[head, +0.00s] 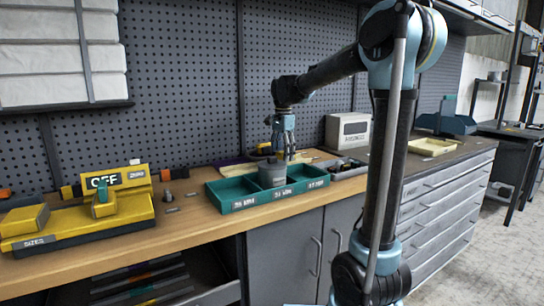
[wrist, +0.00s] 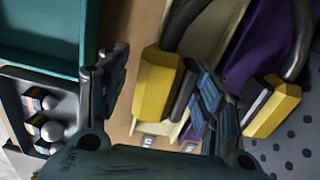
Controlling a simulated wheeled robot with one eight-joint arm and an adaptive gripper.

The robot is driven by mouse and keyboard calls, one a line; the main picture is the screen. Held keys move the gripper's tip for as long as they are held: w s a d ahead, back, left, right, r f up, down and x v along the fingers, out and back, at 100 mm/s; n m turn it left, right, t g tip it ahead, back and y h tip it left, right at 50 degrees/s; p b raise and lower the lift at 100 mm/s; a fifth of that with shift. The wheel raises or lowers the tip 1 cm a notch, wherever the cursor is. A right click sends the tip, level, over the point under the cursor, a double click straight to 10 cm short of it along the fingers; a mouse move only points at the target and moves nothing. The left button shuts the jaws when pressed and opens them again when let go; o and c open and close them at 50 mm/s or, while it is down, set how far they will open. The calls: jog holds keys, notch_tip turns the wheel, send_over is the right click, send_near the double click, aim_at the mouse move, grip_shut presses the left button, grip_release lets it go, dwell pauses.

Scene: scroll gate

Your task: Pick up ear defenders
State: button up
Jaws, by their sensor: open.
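The ear defenders (wrist: 159,84) have yellow cups with dark pads and a dark headband running off the top of the wrist view. The other yellow cup (wrist: 275,107) lies to the right, outside my right finger. My gripper (wrist: 157,88) is open, with one finger on each side of the left cup in the wrist view; I cannot tell whether they touch it. In the head view, a little of the yellow and dark ear defenders (head: 262,149) shows behind my gripper (head: 284,152), which points down over the back of the bench.
A yellow OFF unit (head: 115,216) is at left, a grey box (head: 347,131) at right. A perforated wall (head: 190,80) rises behind.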

jog(key=shift+f, duration=0.1)
jog(key=shift+c, duration=0.2)
jog(key=c, duration=1.3)
jog(key=shift+o, duration=0.2)
